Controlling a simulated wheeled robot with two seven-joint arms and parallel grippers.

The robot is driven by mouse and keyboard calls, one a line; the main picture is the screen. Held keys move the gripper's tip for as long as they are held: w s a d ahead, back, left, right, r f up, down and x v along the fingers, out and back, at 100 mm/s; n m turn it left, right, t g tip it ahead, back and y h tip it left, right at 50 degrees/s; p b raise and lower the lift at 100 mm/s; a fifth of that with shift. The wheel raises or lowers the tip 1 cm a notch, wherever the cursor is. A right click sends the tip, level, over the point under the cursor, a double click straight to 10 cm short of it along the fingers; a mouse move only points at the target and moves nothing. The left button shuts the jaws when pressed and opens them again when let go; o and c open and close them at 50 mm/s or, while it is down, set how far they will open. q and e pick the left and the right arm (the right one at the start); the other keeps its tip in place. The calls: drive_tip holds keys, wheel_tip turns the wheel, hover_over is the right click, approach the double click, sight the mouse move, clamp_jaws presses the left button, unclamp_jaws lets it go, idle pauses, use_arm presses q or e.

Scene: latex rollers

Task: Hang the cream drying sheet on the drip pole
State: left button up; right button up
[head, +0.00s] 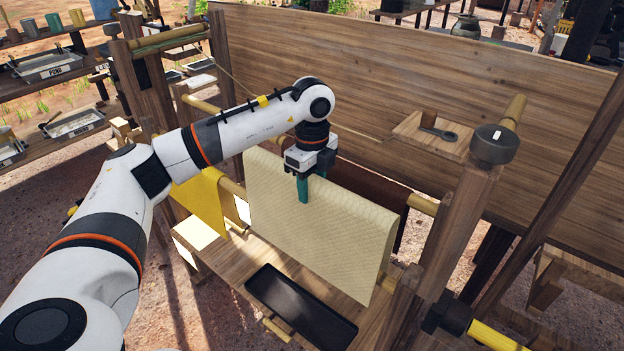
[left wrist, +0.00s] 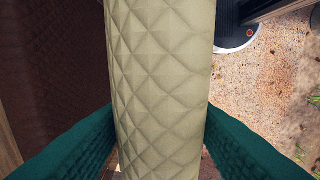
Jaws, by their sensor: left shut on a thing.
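In the left wrist view the sheet (left wrist: 163,80) fills the middle between the two green fingers. My right gripper is not in view.
A yellow sheet (head: 200,200) hangs to the left and a dark brown one (head: 375,190) behind. A black tray (head: 300,305) lies on the wooden shelf below. Wooden posts (head: 455,235) flank the rack, and a plank wall (head: 400,75) stands behind.

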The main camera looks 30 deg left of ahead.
use_arm(q)
wheel_tip(320, 180, down, 14)
drive_tip(key=b, duration=0.8)
drive_tip(key=shift+f+b, duration=0.9)
drive_tip(key=shift+f, duration=0.35)
drive_tip(key=o, duration=1.2)
drive_tip(key=shift+c, duration=0.2)
wheel_tip(320, 180, up, 12)
drive_tip(key=shift+b, duration=0.6)
